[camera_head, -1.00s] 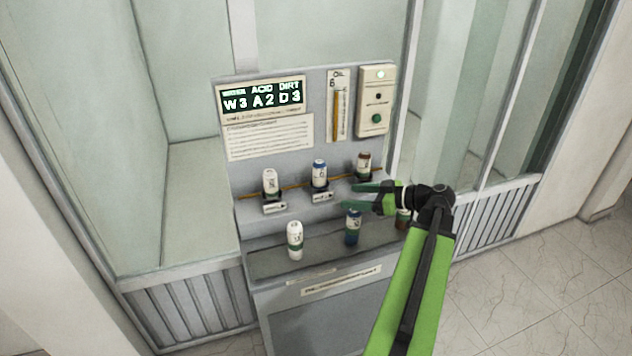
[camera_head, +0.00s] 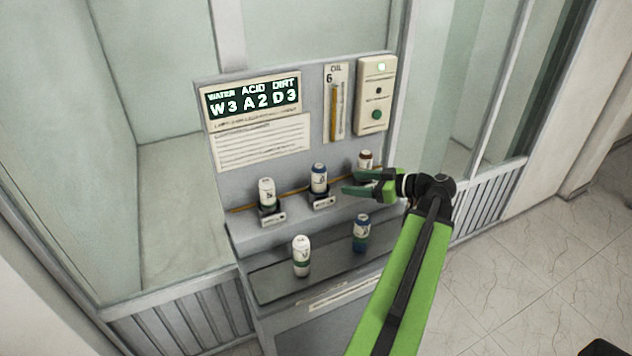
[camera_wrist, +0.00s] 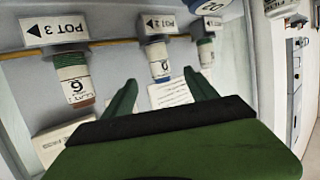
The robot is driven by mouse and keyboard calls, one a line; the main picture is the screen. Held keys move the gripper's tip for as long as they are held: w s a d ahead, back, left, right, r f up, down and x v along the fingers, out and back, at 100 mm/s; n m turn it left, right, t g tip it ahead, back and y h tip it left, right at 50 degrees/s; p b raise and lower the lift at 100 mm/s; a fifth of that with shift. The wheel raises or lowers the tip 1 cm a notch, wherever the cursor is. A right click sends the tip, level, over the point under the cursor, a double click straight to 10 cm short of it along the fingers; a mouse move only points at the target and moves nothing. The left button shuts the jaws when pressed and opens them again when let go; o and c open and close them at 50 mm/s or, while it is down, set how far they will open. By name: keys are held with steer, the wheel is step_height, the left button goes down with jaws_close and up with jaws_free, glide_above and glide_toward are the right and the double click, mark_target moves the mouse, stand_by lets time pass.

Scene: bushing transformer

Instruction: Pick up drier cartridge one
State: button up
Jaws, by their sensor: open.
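Several cartridges stand at the grey panel; I cannot read which is drier cartridge one. In the head view, the upper row holds a white-capped cartridge (camera_head: 267,192), a blue-capped one (camera_head: 319,177) and a brown-capped one (camera_head: 365,160). A white-capped cartridge (camera_head: 301,257) and a blue one (camera_head: 361,233) stand on the lower shelf. My gripper (camera_head: 350,184) is open and empty, in front of the upper row's right end. In the wrist view, turned upside down, my open gripper (camera_wrist: 160,80) points toward the brown-capped cartridge (camera_wrist: 74,80) and the blue-capped one (camera_wrist: 159,62).
The shelf (camera_head: 270,288) juts from the grey cabinet below the row. A display (camera_head: 254,98) reads W3 A2 D3. An oil gauge (camera_head: 336,103) and a button box (camera_head: 376,95) are at upper right. In the wrist view, a POT 3 label (camera_wrist: 54,28) shows.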

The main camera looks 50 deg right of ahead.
mark_target(311, 185)
steer(key=b+x, duration=0.5)
steer(key=x, duration=1.2)
steer(key=shift+d+f, duration=0.15)
jaws_close()
